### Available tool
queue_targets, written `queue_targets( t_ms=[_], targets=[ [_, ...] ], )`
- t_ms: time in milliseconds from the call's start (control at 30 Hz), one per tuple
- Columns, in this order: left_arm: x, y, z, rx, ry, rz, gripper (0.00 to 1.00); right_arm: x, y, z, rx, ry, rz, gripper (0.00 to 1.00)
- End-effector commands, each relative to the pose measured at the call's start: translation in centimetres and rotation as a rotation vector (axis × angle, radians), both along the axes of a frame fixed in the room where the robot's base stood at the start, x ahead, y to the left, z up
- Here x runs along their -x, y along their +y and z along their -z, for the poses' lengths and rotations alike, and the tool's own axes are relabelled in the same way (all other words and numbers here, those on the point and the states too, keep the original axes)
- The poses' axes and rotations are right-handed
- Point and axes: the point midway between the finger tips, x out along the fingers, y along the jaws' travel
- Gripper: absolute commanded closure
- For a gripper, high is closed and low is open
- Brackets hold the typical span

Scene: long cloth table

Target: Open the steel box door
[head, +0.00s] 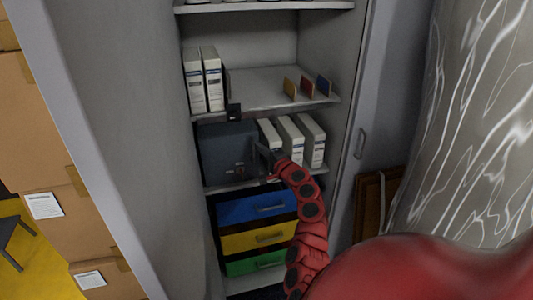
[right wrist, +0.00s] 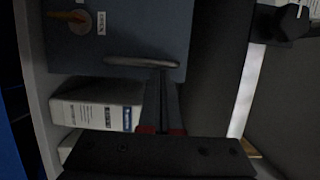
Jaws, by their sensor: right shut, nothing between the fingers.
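The steel box (head: 226,150) is a dark blue-grey box on the middle shelf of the cabinet, and its front looks closed. In the right wrist view its door (right wrist: 150,25) fills the upper part, with an orange-handled knob (right wrist: 70,17) and a grey bar handle (right wrist: 141,63). My right gripper (head: 260,150) is at the right side of the box front. In the right wrist view its fingers (right wrist: 161,78) are together and empty, with the tips at the bar handle; I cannot tell whether they touch it. My left gripper is not in view.
White binders (head: 290,138) stand right of the box, close to my gripper. Coloured drawers (head: 257,208) sit below. The cabinet side (head: 110,130) stands at left.

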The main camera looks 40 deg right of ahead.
Motion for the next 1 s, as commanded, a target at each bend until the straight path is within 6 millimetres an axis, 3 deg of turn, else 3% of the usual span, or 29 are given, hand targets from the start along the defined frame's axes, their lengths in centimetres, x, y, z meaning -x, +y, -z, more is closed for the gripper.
queue_targets(
  t_ms=[300,633,1000],
  targets=[
    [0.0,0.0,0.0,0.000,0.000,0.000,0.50,-1.2,-0.3,0.0,0.001,0.000,0.003,1.00],
    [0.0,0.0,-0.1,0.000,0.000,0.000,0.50,-1.1,-0.2,0.0,0.000,0.001,0.004,1.00],
    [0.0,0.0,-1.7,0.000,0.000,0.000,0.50,-0.5,0.4,-0.1,0.000,0.002,0.059,1.00]
  ],
)
